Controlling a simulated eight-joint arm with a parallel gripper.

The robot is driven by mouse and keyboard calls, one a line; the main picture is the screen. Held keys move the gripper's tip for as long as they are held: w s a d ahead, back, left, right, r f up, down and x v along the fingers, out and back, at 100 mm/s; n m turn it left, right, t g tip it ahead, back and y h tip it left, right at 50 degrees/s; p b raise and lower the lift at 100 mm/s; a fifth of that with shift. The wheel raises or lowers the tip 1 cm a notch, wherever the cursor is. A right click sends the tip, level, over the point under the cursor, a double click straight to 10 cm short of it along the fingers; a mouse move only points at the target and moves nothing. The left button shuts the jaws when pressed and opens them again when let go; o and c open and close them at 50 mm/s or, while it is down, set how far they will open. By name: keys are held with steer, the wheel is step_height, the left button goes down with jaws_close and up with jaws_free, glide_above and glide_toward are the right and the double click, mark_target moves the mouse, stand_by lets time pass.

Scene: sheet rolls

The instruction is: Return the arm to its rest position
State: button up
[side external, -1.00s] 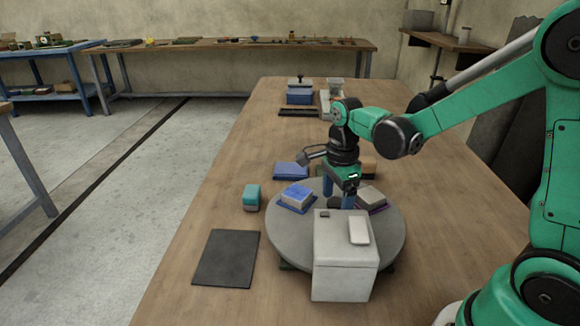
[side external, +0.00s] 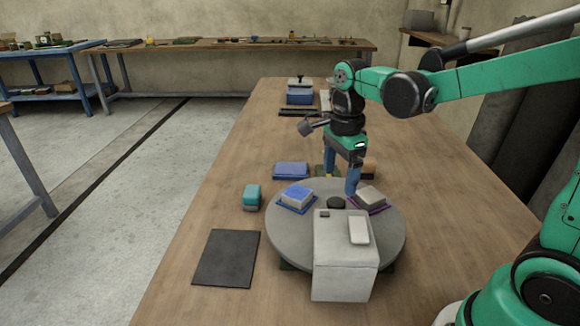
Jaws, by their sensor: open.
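My gripper (side external: 340,180) hangs above the far part of the round grey turntable (side external: 285,235), its two blue fingers apart with nothing between them. On the turntable, a blue and grey block (side external: 297,195) sits on a blue pad at the left. A grey-brown block (side external: 370,197) sits on a purple pad at the right, close to the right finger in the picture. A small dark round knob (side external: 336,202) shows near the turntable's middle. What lies directly behind the fingers is partly hidden.
A light grey box (side external: 345,268) stands at the turntable's near edge. A teal block (side external: 252,196), a dark flat mat (side external: 226,258) and a blue tray (side external: 291,170) lie on the wooden table to the left. A blue box (side external: 300,93) stands at the far end.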

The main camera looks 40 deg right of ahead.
steer(key=s+a+n+t, duration=0.1)
steer(key=n, duration=0.4)
steer(key=s+a+r+n+t, duration=0.1)
steer(key=n+t, duration=0.1)
steer(key=n, duration=0.3)
steer(key=s+a+r+n+t, duration=0.1)
steer(key=n, duration=0.4)
steer(key=shift+s+a+t, duration=0.3)
steer(key=shift+a+t, duration=0.05)
steer(key=shift+t, duration=0.05)
steer(key=n, duration=0.2)
steer(key=t, duration=0.1)
steer(key=shift+s+a+n, duration=0.25)
steer(key=shift+n, duration=0.15)
steer(key=n, duration=0.2)
steer(key=n+t, duration=0.1)
steer(key=shift+s+a+f+n, duration=0.1)
steer(key=shift+s+a+n, duration=0.2)
steer(key=shift+n, duration=0.1)
